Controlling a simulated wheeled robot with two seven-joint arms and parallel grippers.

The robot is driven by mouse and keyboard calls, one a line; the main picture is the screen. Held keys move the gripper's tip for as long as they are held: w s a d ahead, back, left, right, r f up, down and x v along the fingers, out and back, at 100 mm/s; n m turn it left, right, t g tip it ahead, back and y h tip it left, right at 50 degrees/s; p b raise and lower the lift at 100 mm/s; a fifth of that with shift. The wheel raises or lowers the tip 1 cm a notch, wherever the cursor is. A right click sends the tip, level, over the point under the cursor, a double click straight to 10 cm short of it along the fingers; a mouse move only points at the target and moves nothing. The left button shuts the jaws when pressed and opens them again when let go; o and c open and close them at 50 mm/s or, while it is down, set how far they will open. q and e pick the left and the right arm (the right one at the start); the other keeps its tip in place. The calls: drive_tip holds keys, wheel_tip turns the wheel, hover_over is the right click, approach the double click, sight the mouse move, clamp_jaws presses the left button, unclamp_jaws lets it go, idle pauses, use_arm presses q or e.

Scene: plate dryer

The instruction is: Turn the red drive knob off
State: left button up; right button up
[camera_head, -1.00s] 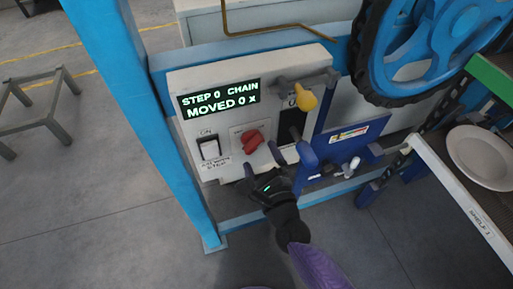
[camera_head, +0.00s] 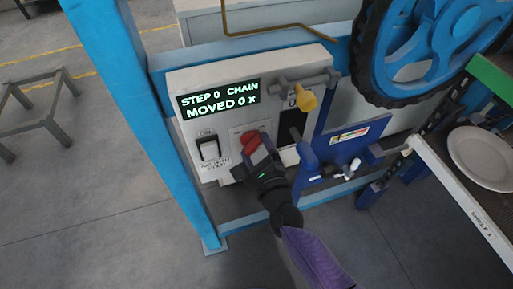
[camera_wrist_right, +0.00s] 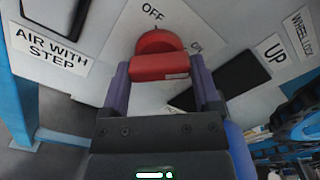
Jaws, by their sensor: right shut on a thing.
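The red drive knob (camera_head: 250,142) sits low in the middle of the white control panel. In the right wrist view the knob (camera_wrist_right: 159,66) has a round base and a bar-shaped grip, with an "OFF" label above it and a partly hidden label to its right. My right gripper (camera_head: 255,152) is at the panel, its two fingers (camera_wrist_right: 160,75) on either side of the bar and shut on it. The gripper hides part of the knob in the head view. My left gripper is not in view.
A white rocker switch (camera_head: 209,149) is left of the knob. The display (camera_head: 220,99) reads "STEP 0 CHAIN MOVED 0 X". A blue post (camera_head: 140,110) stands left; a shelf with a plate (camera_head: 484,158) is right.

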drive_tip(key=n, duration=0.4)
drive_tip(key=shift+n+p, duration=0.3)
drive_tip(key=shift+p, duration=0.05)
drive_tip(key=n+p, duration=0.1)
drive_tip(key=n, duration=0.3)
drive_tip(key=shift+r+n, duration=0.1)
drive_tip(key=shift+n, duration=0.2)
drive_tip(key=n, duration=0.4)
drive_tip(key=shift+n+p, duration=0.3)
drive_tip(key=shift+p, duration=0.1)
drive_tip(key=shift+n+p, duration=0.35)
drive_tip(key=shift+n, duration=1.75)
drive_tip(key=o, duration=1.1)
drive_tip(key=shift+s, duration=0.1)
